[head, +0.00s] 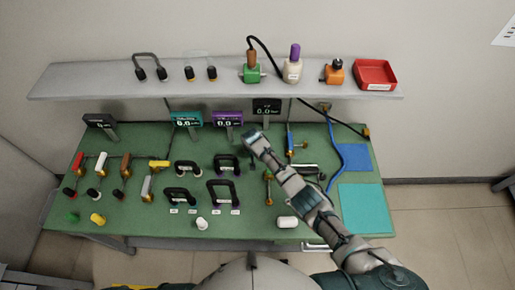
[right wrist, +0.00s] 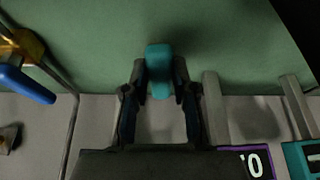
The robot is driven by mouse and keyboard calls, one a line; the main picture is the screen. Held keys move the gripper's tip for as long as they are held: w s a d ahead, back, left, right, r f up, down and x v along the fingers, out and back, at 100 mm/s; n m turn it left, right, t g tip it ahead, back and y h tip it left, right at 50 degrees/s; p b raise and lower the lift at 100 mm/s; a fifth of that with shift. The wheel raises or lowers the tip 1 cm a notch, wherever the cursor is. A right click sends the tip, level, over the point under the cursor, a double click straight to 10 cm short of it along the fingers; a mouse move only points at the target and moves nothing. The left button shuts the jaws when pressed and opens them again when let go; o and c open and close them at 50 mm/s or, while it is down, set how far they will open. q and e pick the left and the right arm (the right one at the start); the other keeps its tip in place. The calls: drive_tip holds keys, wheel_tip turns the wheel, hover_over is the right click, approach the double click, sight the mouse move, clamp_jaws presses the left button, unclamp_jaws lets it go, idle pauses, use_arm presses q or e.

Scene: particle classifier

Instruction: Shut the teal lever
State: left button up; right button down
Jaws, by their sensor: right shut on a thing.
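The teal lever (right wrist: 158,58) shows in the right wrist view between the two dark fingers of my right gripper (right wrist: 158,88). The fingers are shut on its teal handle, one on each side. In the head view my right gripper (head: 250,138) is at the back middle of the green table, in front of the black display (head: 266,106). There my gripper hides the teal lever, and its angle cannot be told. My left gripper is not in the head view.
A blue-handled valve (head: 290,142) stands just right of my right gripper; its blue handle (right wrist: 28,84) also shows in the wrist view. The purple display (head: 227,119) and teal display (head: 187,120) stand close on the left. A grey shelf (head: 215,82) hangs above the table's back.

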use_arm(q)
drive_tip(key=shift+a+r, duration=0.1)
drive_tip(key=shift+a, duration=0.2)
use_arm(e)
drive_tip(key=shift+w+a+r+m+h, duration=0.3)
drive_tip(key=shift+a+m, duration=0.2)
drive_tip(key=shift+m, duration=0.2)
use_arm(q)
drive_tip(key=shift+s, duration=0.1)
use_arm(e)
drive_tip(key=c, duration=0.9)
unclamp_jaws()
drive_tip(key=shift+f, duration=0.25)
drive_tip(key=v, duration=1.1)
drive_tip(key=shift+s+a+r, duration=0.15)
drive_tip(key=shift+s+r, duration=0.05)
drive_tip(key=shift+r, duration=0.15)
